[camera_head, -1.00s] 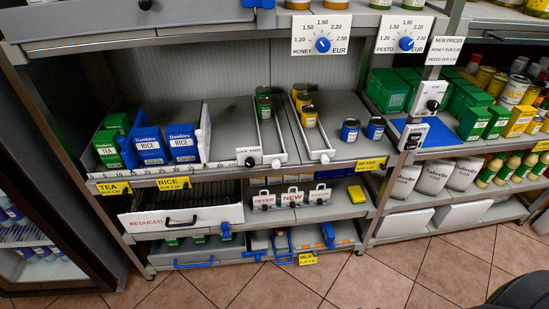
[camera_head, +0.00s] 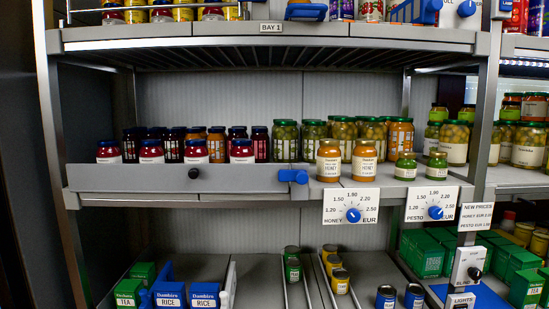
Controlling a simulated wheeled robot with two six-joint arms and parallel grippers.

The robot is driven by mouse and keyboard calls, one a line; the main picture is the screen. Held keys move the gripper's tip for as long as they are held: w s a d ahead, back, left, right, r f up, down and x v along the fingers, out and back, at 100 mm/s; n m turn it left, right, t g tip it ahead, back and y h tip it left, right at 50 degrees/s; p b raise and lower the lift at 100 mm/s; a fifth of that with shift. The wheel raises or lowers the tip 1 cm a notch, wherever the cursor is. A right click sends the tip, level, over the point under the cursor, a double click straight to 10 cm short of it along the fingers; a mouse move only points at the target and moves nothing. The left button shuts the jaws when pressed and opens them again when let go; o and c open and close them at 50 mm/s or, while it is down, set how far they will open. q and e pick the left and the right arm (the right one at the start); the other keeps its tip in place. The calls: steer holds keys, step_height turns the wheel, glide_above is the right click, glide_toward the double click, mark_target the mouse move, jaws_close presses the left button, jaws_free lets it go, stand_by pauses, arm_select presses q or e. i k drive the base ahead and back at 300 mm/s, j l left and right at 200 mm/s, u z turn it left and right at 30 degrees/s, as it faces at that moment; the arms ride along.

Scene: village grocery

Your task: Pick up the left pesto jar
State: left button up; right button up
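Two small green pesto jars stand side by side on the middle shelf at the right, behind the pesto price dial. Neither of my grippers shows in the head view.
Two honey jars (camera_head: 328,160) stand left of the pesto jars. A metal upright (camera_head: 484,120) stands to the right. The pesto price dial (camera_head: 435,212) hangs below the jars.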

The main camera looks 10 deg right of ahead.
mark_target(406, 167)
steer(key=z, duration=1.3)
